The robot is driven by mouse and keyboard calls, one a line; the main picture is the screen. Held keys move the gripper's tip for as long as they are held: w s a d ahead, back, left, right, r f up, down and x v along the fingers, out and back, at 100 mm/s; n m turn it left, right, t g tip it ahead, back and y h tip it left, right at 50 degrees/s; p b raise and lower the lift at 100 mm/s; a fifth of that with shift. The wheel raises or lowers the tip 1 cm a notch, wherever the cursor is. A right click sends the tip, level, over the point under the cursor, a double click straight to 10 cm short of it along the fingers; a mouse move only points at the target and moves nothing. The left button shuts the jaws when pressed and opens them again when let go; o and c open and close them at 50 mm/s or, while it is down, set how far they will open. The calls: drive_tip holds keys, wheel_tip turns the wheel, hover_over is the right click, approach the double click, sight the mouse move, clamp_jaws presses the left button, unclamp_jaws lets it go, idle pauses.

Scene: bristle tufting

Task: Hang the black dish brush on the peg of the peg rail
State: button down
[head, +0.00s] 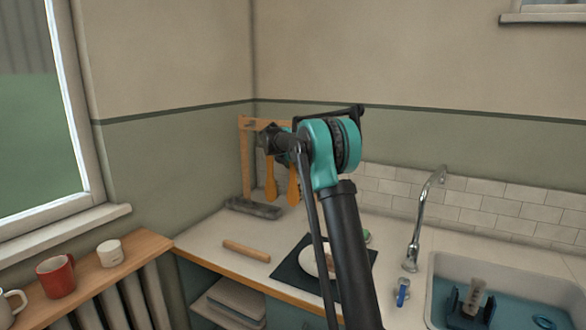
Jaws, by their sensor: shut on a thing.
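The wooden peg rail (245,165) stands on a grey base at the back left corner of the counter. Two orange-handled tools, one of them an orange utensil (293,186), hang below its top bar. My gripper (266,139) is at the height of the top bar, in front of it in the picture, and is shut on a dark thing, which fits the black dish brush. The brush's outline is not clear against the dark gripper. The peg is hidden behind my gripper and wrist, so I cannot tell whether the brush touches it.
A wooden rolling pin (246,251) lies on the counter. A dark mat (290,272) with a white plate is partly behind my arm. The sink (440,300) and tap (416,225) are at right. A red mug (56,277) and white cups stand on the left shelf.

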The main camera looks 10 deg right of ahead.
drive_tip(key=c, duration=1.1)
unclamp_jaws()
drive_tip(key=shift+s+a+r, duration=0.1)
drive_tip(key=shift+v, duration=3.35)
drive_tip(key=shift+s, duration=0.1)
